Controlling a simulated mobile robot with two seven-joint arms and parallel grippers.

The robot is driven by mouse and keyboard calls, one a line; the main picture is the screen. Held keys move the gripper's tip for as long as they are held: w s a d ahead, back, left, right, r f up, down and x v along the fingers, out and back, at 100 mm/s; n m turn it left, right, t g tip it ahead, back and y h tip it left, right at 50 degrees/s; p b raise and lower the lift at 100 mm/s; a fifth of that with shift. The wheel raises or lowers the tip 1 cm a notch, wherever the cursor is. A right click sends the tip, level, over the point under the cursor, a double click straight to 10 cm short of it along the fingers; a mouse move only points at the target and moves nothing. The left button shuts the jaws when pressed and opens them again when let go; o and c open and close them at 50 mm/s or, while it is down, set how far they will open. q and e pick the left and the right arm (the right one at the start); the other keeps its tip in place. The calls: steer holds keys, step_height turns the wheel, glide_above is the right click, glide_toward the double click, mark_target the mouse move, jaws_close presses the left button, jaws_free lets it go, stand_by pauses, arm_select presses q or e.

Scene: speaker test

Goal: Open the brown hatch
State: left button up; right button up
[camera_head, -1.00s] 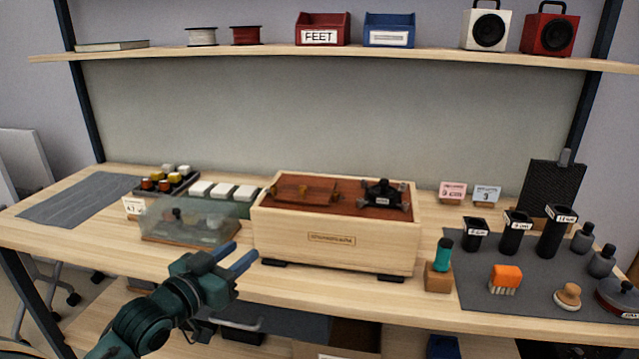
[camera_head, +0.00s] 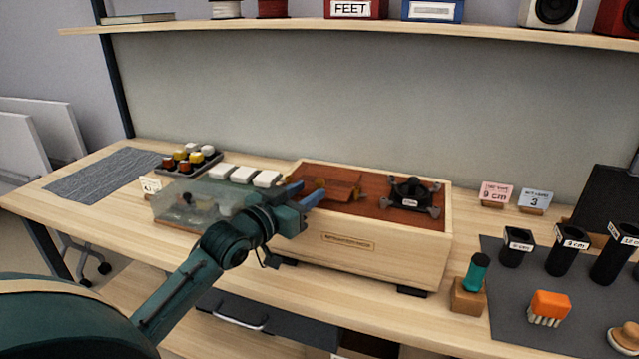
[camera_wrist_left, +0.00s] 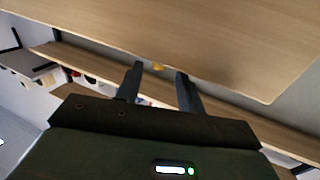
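The brown hatch (camera_head: 340,181) is a small reddish-brown panel with brass fittings. It lies on the left part of the top of a light wooden box (camera_head: 345,258) in the head view and looks shut. My left gripper (camera_head: 304,193) is at the left end of the box top, beside the hatch. Its two fingers stand apart in the left wrist view (camera_wrist_left: 160,72), with a small yellow spot between their tips. I cannot tell whether they touch the hatch. My right gripper is not in view.
A black spider-shaped part (camera_head: 411,193) sits on the box top, right of the hatch. A clear case (camera_head: 172,207) stands left of the box, under my left arm. A shelf (camera_head: 370,34) runs above.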

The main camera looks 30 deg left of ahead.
mark_target(317, 186)
arm_select(q)
steer(key=shift+w+d, duration=0.15)
steer(key=shift+w, duration=1.15)
steer(key=shift+w+d, duration=0.1)
steer(key=shift+w, duration=1.15)
steer(key=shift+c, duration=0.4)
jaws_close()
